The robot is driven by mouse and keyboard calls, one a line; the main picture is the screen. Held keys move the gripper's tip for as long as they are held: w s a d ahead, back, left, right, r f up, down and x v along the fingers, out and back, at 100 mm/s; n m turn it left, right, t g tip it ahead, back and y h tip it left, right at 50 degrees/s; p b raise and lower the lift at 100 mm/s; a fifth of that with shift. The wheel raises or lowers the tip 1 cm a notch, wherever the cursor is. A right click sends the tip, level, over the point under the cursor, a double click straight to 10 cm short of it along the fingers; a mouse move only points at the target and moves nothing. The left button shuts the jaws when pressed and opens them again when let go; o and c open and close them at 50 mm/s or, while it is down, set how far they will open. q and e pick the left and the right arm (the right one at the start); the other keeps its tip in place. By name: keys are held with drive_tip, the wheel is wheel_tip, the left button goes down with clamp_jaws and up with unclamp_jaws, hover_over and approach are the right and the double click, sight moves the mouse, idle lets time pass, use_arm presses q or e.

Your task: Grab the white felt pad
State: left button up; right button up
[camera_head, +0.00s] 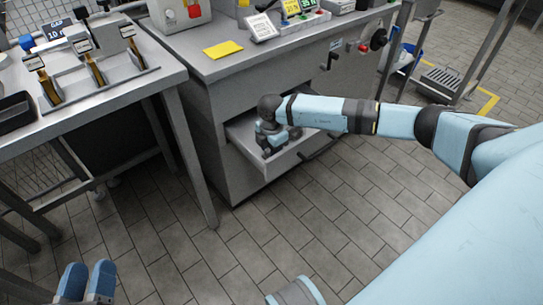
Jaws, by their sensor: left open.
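I cannot make out a white felt pad in this view. An open drawer (285,163) juts out from the grey cabinet under the workbench, and its inside is partly hidden by my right arm. My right gripper (280,146) points down into or over this drawer. Its dark wrist and arm cover much of it, and I cannot tell whether it holds anything. My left gripper (86,282) is at the bottom left edge, low over the floor and far from the drawer. Its two blue fingers are apart with nothing seen between them.
A left table (95,105) holds a rack of clamp-like tools (92,65) and a black tray (14,112). Tiled floor (190,255) lies free in front.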

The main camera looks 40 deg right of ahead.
drive_tip(key=c, duration=0.7)
